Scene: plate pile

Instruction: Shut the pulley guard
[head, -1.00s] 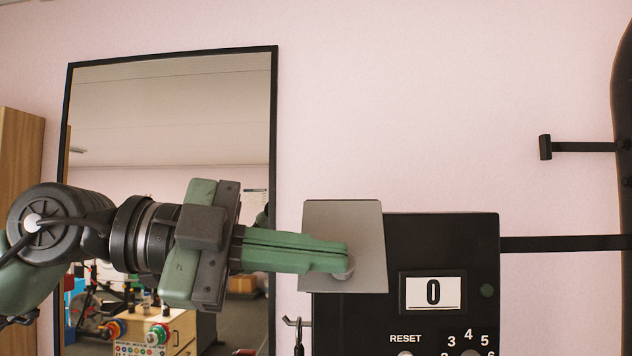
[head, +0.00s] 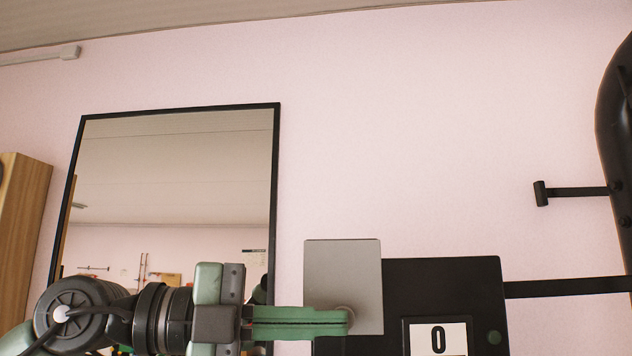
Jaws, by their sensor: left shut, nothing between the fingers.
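A flat grey plate with a round knob near its bottom, apparently the pulley guard (head: 335,270), stands at the upper left of a black box (head: 445,285). It looks nearly upright and square to me. Whether it is fully flat against what lies behind it I cannot tell. My left gripper (head: 346,322) reaches in from the left with its green fingers shut and empty. Its fingertips overlap the knob and the plate's lower part; whether they touch is unclear. No pulley shows. My right gripper is out of view.
A black-framed mirror (head: 180,170) is behind my left arm. The wall above the plate is clear.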

